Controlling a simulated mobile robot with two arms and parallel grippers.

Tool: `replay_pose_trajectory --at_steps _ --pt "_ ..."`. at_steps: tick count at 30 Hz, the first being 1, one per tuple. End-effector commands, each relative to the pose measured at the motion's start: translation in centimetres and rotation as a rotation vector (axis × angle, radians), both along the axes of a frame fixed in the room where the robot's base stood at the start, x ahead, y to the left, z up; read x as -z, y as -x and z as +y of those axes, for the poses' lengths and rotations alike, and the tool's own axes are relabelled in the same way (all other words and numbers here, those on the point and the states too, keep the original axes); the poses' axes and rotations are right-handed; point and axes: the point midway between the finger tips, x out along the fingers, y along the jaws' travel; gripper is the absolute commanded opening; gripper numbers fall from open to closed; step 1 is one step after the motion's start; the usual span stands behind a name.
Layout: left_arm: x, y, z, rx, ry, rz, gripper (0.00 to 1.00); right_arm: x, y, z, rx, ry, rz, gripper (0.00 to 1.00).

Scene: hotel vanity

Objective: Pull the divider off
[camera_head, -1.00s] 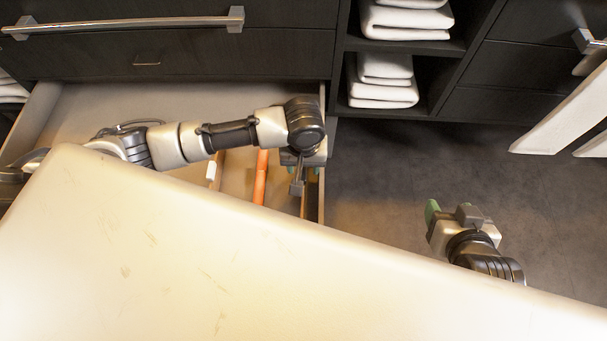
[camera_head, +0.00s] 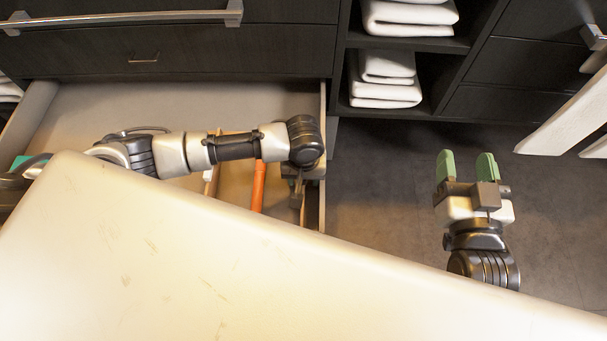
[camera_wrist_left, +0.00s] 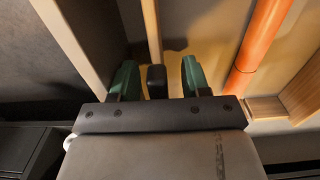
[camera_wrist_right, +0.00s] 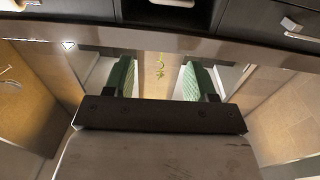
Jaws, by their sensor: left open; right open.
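The open drawer (camera_head: 125,103) holds thin upright wooden strips. One strip, which looks like the divider (camera_wrist_left: 151,28), runs between the green fingers of my left gripper (camera_wrist_left: 155,80) in the left wrist view. That gripper is open, with a finger on either side of the strip; I cannot tell whether either finger touches it. In the head view my left gripper (camera_head: 297,192) points down near the drawer's right wall, its fingertips hidden. My right gripper (camera_head: 466,163) is open and empty over the floor, right of the drawer; it also shows in the right wrist view (camera_wrist_right: 158,78).
An orange rod (camera_head: 258,185) lies in the drawer, left of my left gripper; it also shows in the left wrist view (camera_wrist_left: 262,38). Folded white towels (camera_head: 386,92) fill shelves behind. The floor (camera_head: 385,180) between drawer and right gripper is clear.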

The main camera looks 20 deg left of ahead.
Motion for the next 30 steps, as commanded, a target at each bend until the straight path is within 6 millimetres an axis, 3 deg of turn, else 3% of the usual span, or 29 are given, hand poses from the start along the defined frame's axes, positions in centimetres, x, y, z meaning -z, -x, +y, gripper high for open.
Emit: replay_pose_trajectory --at_steps 4,13,30 --pt "0.0 0.0 0.0 0.0 0.0 0.0 0.47 0.0 0.0 0.0 0.0 0.0 0.001 0.56" --pt "0.0 0.0 0.0 0.0 0.001 0.0 0.01 0.0 0.0 0.0 0.0 0.0 0.001 0.56" --pt "-0.4 0.0 0.0 0.0 0.001 0.0 0.0 1.1 0.2 -0.3 0.006 0.023 0.089 0.56"
